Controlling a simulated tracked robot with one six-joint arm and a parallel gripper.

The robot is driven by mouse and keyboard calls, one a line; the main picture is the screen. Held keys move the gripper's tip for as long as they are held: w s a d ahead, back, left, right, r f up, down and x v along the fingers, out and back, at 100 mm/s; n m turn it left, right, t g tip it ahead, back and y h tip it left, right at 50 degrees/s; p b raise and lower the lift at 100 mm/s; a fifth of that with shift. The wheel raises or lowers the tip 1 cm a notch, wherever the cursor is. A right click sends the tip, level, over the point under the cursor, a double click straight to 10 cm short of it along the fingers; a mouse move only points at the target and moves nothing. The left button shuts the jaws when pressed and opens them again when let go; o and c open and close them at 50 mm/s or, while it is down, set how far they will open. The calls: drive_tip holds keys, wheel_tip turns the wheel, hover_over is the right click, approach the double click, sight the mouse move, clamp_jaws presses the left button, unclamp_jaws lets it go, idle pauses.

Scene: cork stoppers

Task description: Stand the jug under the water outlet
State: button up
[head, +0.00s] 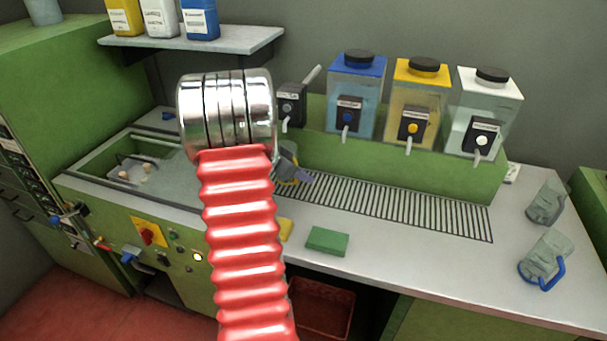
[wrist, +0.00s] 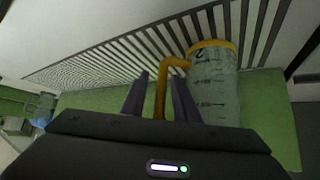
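A clear graduated jug (wrist: 213,90) with a yellow rim and yellow handle (wrist: 160,92) shows close up in the wrist view, beside the slatted drain grate. My gripper's purple fingers (wrist: 160,77) are on either side of the handle, with gaps visible on both sides. In the head view my gripper (head: 304,178) is at the grate's left end, and my red arm hides most of the jug. A dark tap with a lever (head: 291,104) stands above that end. Taps also show on a blue-topped tank (head: 356,95), a yellow-topped tank (head: 417,98) and a white-topped tank (head: 485,110).
The drain grate (head: 400,208) runs along the counter below the tanks. A green sponge (head: 327,241) and a yellow one (head: 286,230) lie near the front edge. Two other jugs (head: 546,203) (head: 546,256) are at the right. A sink (head: 110,150) is at the left.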

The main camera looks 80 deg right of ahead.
drive_tip(key=v, duration=1.2)
drive_tip(key=shift+w, duration=0.1)
idle(0.4)
drive_tip(key=w+a+r+n+t, duration=0.2)
drive_tip(key=w+a+n, duration=0.25)
drive_tip(key=a, duration=0.45)
drive_tip(key=w+a+r+n+t+y, duration=0.1)
drive_tip(key=w+a+r+n+t, duration=0.15)
drive_tip(key=w+a, duration=0.5)
drive_tip(key=w+a+r+n+t, duration=0.2)
drive_tip(key=w+a+n, duration=0.15)
drive_tip(key=a, duration=0.65)
drive_tip(key=s+a+n+t+y, duration=0.1)
drive_tip(key=a+n, duration=0.6)
drive_tip(key=a, duration=0.8)
drive_tip(key=s+a+r+n+t+y, duration=0.1)
drive_tip(key=a+n+y, duration=0.4)
drive_tip(key=a, duration=1)
drive_tip(key=s+n+t, duration=0.1)
drive_tip(key=n+t, duration=0.1)
drive_tip(key=n, duration=0.1)
drive_tip(key=shift+s+a+r+t, duration=0.2)
drive_tip(key=shift+s+t, duration=0.1)
drive_tip(key=shift+t, duration=0.05)
drive_tip(key=shift+d+n, duration=0.1)
drive_tip(key=shift+n, duration=0.15)
